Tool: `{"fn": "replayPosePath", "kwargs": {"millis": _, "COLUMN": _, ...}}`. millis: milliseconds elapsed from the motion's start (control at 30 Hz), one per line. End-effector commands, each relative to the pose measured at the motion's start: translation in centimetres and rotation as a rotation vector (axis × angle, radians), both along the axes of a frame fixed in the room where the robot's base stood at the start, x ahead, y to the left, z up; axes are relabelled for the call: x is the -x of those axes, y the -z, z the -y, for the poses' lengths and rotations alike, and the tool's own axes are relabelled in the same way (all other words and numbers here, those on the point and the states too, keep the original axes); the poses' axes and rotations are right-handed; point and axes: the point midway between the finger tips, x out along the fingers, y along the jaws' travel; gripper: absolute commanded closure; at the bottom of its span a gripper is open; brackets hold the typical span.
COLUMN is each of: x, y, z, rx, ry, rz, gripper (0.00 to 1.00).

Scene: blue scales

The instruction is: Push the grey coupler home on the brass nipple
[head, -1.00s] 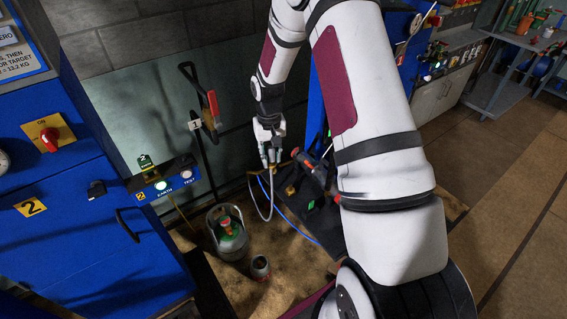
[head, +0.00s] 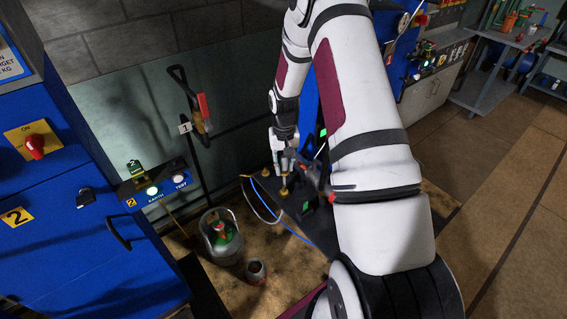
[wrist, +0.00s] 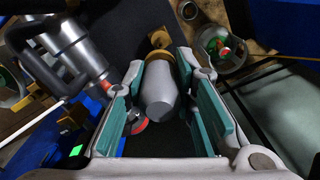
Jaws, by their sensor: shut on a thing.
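My gripper (head: 284,172) reaches down over a dark plate by the wall in the head view. In the wrist view its teal-padded fingers (wrist: 165,108) are shut on the grey coupler (wrist: 160,92), a smooth grey cylinder, and they stand on both sides of it. A brass part (wrist: 159,40) shows beyond the coupler's far end, with a yellow-brown band between. In the head view a brass fitting (head: 283,191) is just below the fingertips. I cannot tell whether coupler and nipple touch or how far they overlap.
A grey gas cylinder (head: 220,240) and a small can (head: 256,271) stand on the floor at left. A pale hose (head: 258,212) and a blue hose (head: 290,228) run beside the dark plate. A metallic cylindrical tool (wrist: 72,48) lies close left in the wrist view.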

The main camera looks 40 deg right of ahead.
Motion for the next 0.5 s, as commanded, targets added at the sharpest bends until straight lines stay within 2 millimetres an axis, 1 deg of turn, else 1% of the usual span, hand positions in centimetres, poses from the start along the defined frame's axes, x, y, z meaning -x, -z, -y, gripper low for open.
{"fn": "replayPosePath", "kwargs": {"millis": 500, "x": -0.1, "y": 4.4, "z": -0.1, "rx": -0.001, "ry": -0.001, "rz": -0.002, "gripper": 1.00}}
